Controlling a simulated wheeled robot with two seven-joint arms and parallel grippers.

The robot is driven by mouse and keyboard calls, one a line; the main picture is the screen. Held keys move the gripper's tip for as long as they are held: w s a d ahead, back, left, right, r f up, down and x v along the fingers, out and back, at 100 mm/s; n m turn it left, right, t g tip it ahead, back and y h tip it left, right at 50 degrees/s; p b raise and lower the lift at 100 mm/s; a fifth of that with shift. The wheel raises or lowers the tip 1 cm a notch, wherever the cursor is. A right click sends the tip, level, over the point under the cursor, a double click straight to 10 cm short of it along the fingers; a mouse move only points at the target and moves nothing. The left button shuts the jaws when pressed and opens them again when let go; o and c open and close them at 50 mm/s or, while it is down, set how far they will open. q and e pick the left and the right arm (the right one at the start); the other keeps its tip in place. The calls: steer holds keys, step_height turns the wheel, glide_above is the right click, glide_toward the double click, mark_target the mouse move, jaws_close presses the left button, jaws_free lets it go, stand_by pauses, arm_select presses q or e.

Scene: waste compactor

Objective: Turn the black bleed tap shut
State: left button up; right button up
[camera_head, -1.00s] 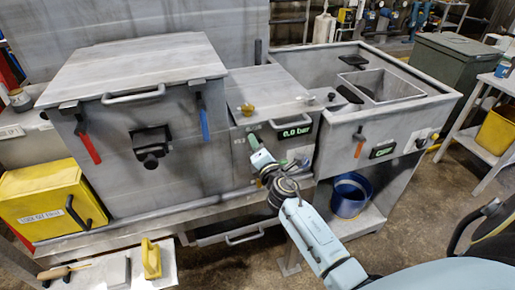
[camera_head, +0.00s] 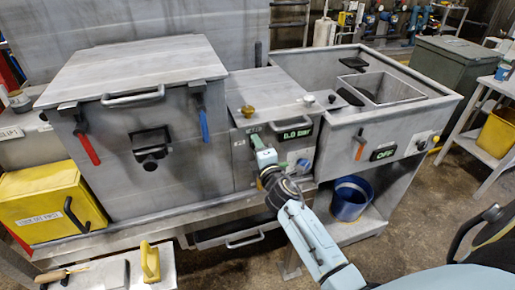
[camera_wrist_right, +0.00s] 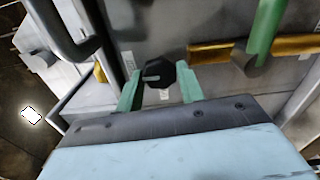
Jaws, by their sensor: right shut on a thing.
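The black bleed tap (camera_wrist_right: 158,74) is a small dark many-sided knob with a pale pointer line, on the grey panel in the wrist view. My right gripper (camera_wrist_right: 159,88) has its two green fingers on either side of the knob and is shut on it. My left gripper is not in view.
A green lever (camera_wrist_right: 264,28) and brass pipe (camera_wrist_right: 208,53) sit close right of the knob. A grey bar handle (camera_wrist_right: 60,35) is at the left. In the head view, a blue bucket (camera_head: 351,198) stands on the lower shelf and a red lever (camera_head: 88,149) hangs on the compactor.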

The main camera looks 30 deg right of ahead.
steer(key=o, duration=1)
steer(key=v, duration=1.3)
steer(key=shift+s+a+b, duration=0.1)
steer(key=shift+s+b, duration=0.1)
steer(key=shift+b, duration=0.1)
